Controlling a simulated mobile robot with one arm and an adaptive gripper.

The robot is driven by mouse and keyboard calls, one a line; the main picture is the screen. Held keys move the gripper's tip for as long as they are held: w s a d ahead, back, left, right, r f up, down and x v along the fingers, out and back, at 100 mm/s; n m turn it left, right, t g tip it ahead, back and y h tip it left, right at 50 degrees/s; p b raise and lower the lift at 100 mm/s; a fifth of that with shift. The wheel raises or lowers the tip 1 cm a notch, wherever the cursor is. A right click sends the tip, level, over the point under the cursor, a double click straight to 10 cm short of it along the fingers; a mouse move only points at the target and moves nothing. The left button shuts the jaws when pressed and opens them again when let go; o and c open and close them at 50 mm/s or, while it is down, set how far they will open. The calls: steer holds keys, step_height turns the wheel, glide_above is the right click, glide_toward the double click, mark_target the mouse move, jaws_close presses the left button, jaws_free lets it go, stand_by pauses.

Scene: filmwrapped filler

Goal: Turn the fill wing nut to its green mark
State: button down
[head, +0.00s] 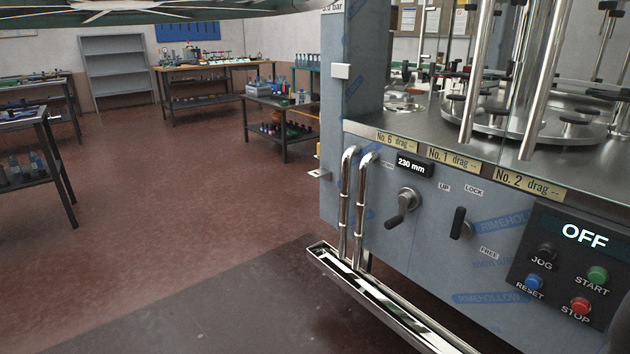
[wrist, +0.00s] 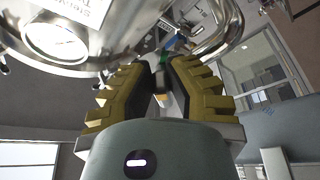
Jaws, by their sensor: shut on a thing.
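My gripper (wrist: 160,74) shows in the wrist view with its two yellow ridged fingers closing in around a small dark grey piece (wrist: 160,80), which appears to be the fill wing nut. The fingers hide most of it, so its wing angle cannot be read. A small green patch (wrist: 164,60) lies just beyond the fingertips; I cannot tell whether it is the green mark. Neither my gripper nor the wing nut can be made out in the head view.
In the wrist view, a shiny metal vessel with a round bright fitting (wrist: 56,42) is close at upper left, and a curved metal pipe (wrist: 222,28) at upper right. The head view shows the machine's control panel (head: 565,262) reading OFF, a crank (head: 403,207) and open floor to the left.

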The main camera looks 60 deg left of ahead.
steer(key=shift+w+f+m+g+h+b, duration=0.15)
steer(key=shift+f+m+g+h+b, duration=0.15)
steer(key=shift+m+b, duration=0.75)
steer(key=shift+w+f+m+g+h+b, duration=0.15)
steer(key=shift+f+m+b, duration=0.25)
steer(key=shift+b, duration=1.2)
steer(key=shift+r+m+b, duration=0.15)
steer(key=shift+m+b, duration=0.3)
steer(key=shift+b, duration=0.25)
steer(key=shift+d+r+m+g+h+b, duration=0.1)
steer(key=shift+m+g+h+b, duration=0.15)
steer(key=shift+m+g+b, duration=0.1)
steer(key=c, duration=0.9)
jaws_free()
steer(key=shift+r, duration=0.2)
steer(key=shift+s+a+f, duration=0.1)
steer(key=shift+a, duration=0.35)
steer(key=v, duration=1.1)
steer(key=shift+a+f, duration=0.1)
